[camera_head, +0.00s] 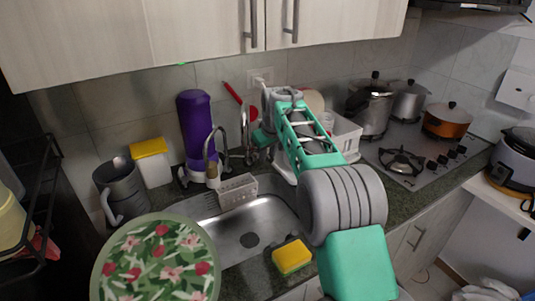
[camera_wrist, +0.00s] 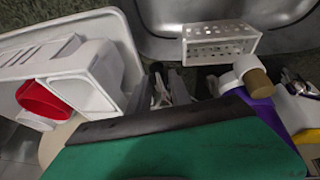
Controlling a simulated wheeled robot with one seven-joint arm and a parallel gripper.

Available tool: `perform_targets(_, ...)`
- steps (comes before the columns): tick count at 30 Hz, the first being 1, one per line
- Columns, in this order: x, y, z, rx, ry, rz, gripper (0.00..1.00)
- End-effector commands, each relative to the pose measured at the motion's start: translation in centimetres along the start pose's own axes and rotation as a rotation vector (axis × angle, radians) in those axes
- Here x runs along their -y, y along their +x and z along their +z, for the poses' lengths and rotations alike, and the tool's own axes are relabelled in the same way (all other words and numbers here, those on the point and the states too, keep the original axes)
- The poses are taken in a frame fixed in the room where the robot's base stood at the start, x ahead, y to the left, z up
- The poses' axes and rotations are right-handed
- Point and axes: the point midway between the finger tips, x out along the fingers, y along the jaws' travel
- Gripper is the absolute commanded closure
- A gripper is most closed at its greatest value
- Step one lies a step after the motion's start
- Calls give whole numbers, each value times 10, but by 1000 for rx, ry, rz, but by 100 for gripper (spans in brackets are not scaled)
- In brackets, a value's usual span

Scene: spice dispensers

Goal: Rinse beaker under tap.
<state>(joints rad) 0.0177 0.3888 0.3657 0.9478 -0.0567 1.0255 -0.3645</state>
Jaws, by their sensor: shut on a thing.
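A dark grey jug-like beaker (camera_head: 121,190) with a handle stands on the counter left of the sink, apart from my arm. The chrome tap (camera_head: 211,143) curves up behind the sink (camera_head: 266,226). My arm reaches from the lower right to the back of the sink. My gripper (camera_head: 249,152) is low beside the tap, right of its spout. In the wrist view my gripper (camera_wrist: 174,88) is shut at the counter behind the sink, partly hidden by my green housing. What it holds is too small and covered to make out.
A white perforated caddy (camera_head: 238,191) sits at the sink's back edge. A yellow sponge (camera_head: 292,257) lies at its front. A purple bottle (camera_head: 196,124) stands behind the tap. A white dish rack (camera_head: 346,135) is right of my gripper. A floral plate (camera_head: 157,262) fills the front left.

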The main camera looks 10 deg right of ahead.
Motion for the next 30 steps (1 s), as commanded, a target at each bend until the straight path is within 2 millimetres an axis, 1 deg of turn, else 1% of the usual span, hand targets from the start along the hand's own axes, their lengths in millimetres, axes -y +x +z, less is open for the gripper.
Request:
perform_targets(7,1,-12,-4,59,-7,-5,100)
perform_targets(17,1,-7,-2,79,-10,-5,100)
perform_targets(18,1,-7,-2,79,-10,-5,74)
perform_targets(26,0,-7,-1,79,-9,-4,53)
perform_targets(30,0,-7,-1,79,-9,-4,53)
